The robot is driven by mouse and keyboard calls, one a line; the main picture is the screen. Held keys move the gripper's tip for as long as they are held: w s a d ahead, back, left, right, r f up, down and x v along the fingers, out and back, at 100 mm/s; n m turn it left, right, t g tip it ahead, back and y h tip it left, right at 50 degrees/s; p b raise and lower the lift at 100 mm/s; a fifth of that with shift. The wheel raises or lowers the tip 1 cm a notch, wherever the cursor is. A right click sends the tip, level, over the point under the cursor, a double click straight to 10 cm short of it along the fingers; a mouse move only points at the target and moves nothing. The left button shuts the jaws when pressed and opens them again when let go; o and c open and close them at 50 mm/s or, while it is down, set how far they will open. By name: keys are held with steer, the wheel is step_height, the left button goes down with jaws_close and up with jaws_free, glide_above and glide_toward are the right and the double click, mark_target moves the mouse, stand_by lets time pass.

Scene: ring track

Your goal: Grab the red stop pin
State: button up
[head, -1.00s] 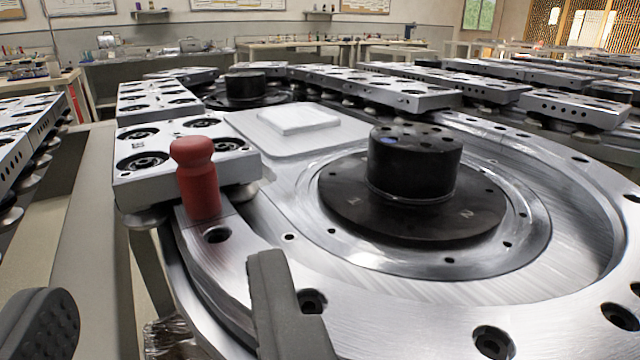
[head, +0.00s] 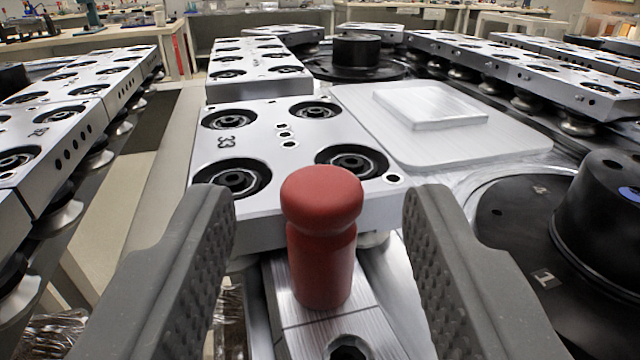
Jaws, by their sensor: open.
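The red stop pin (head: 321,240) stands upright on the metal track in the lower middle of the head view. It has a rounded head, a narrow neck and a wider body. My gripper (head: 318,215) is open, with one dark grey textured finger to the left of the pin and the other to the right. A gap shows between each finger and the pin. The pin's foot meets the track just in front of a silver carriage plate (head: 272,140) marked 33.
A black round hub (head: 600,215) on a numbered disc stands close at the right. A flat silver plate (head: 440,135) lies behind it. Another row of carriages (head: 75,125) runs along the left. Workbenches stand at the back.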

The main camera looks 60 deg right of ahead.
mark_target(319, 211)
steer(key=x, duration=0.3)
steer(key=shift+d, duration=0.15)
jaws_close()
steer(key=shift+r, duration=0.15)
